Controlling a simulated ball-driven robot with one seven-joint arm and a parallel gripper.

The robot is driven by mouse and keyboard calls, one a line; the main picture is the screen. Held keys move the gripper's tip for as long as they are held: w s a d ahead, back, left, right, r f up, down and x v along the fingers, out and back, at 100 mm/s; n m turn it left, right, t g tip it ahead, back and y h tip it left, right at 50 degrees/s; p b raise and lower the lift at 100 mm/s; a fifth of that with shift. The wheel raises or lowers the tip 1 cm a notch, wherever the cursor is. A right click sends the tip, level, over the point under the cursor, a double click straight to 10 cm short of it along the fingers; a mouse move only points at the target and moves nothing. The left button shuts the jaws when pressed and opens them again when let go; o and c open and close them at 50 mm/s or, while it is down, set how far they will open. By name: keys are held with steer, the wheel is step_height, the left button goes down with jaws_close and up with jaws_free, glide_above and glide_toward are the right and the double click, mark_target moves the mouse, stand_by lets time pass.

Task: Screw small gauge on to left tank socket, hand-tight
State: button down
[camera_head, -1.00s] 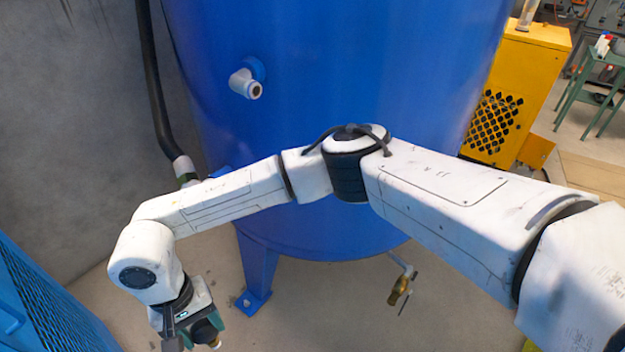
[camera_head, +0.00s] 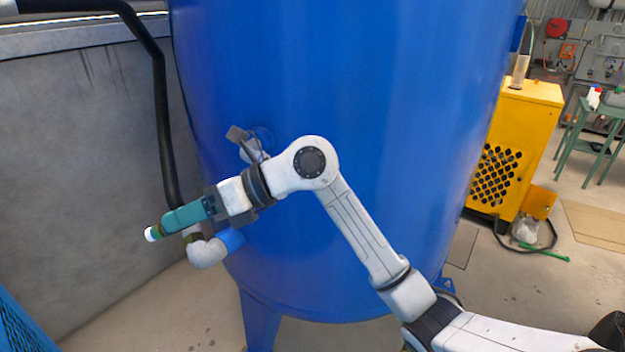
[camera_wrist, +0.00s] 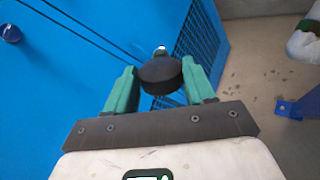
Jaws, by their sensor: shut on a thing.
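The small gauge shows as a dark round body (camera_wrist: 160,72) between the two green fingers of my gripper (camera_wrist: 162,88) in the wrist view, with a small metallic end beyond it. In the head view its pale end (camera_head: 152,234) sticks out past my gripper (camera_head: 168,225), which points down-left, in front and left of the big blue tank (camera_head: 350,110). My gripper is shut on the gauge.
A white pipe elbow (camera_head: 207,252) with a blue sleeve lies just below my gripper in the picture. A black hose (camera_head: 160,110) runs down the grey wall. A blue mesh-sided unit (camera_head: 22,325) stands lower left. A yellow machine (camera_head: 515,140) is at right.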

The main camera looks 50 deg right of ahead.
steer(key=s+d+m+t+h+p, duration=0.1)
steer(key=s+d+m+t+h, duration=0.35)
steer(key=d, duration=0.55)
steer(key=s+d+m+t+h, duration=0.4)
steer(key=s+d+h, duration=0.1)
steer(key=d, duration=0.6)
steer(key=shift+w+a+f+p, duration=0.1)
steer(key=shift+w+f+p, duration=0.05)
steer(key=shift+w, duration=0.65)
steer(key=shift+w+a+f+p, duration=0.1)
steer(key=shift+w, duration=0.75)
steer(key=shift+w+a+f+p, duration=0.1)
steer(key=shift+w+f+p, duration=0.05)
steer(key=shift+w, duration=0.65)
steer(key=n, duration=2.3)
steer(key=shift+n, duration=0.35)
steer(key=shift+a, duration=0.3)
